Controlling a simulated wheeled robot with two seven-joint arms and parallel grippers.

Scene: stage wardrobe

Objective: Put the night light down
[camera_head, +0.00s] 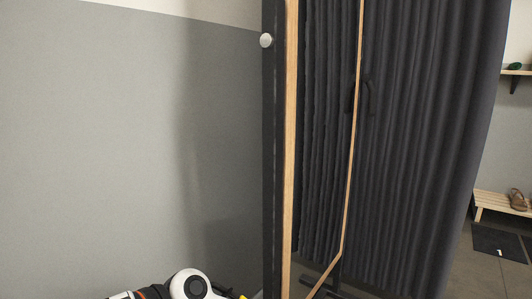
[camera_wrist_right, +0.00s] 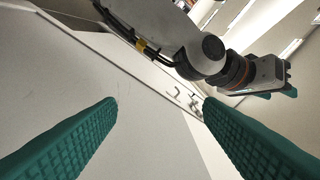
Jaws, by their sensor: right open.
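No night light can be made out in either view. My right gripper (camera_wrist_right: 160,103) shows in the right wrist view as two green ribbed fingers, wide apart with nothing between them. My left gripper (camera_wrist_right: 286,78) appears at the upper right of the right wrist view, with small green fingertips at its end; whether it is open is unclear. Neither gripper shows in the head view, only a white arm part of mine at the bottom edge.
A wood-edged standing mirror (camera_head: 290,150) with a round white knob (camera_head: 266,40) stands close ahead. A dark curtain (camera_head: 425,140) hangs to the right. Beyond are a slatted bench (camera_head: 490,200) with a brown shoe (camera_head: 518,199), a dark mat (camera_head: 500,242) and a wall shelf (camera_head: 516,72).

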